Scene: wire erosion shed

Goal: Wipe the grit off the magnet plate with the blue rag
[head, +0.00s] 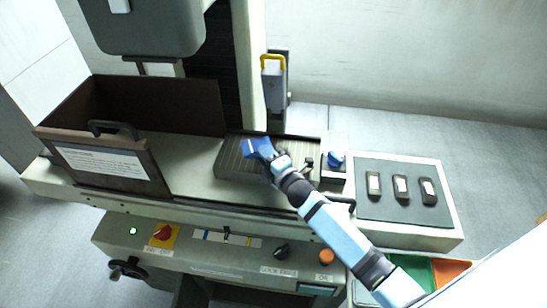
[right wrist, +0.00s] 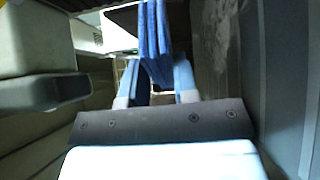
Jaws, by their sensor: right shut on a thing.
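The magnet plate (head: 235,167) is a dark grey, finely striped block on the machine bed, in the middle of the head view. My right gripper (head: 268,153) is over the plate and is shut on the blue rag (head: 258,147). The rag also hangs between the fingertips in the right wrist view (right wrist: 153,40). I cannot tell whether the rag touches the plate. Grit is not clear in the head view. A pale speckled patch shows on a grey surface at the right of the wrist view. My left gripper is not in view.
An open brown bin with a handled front (head: 105,165) stands left of the plate. A yellow-handled grey post (head: 275,85) rises behind it. A blue-knobbed block (head: 335,160) and a dark mat (head: 385,207) with several small blocks lie to the right. Controls line the front panel (head: 215,255).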

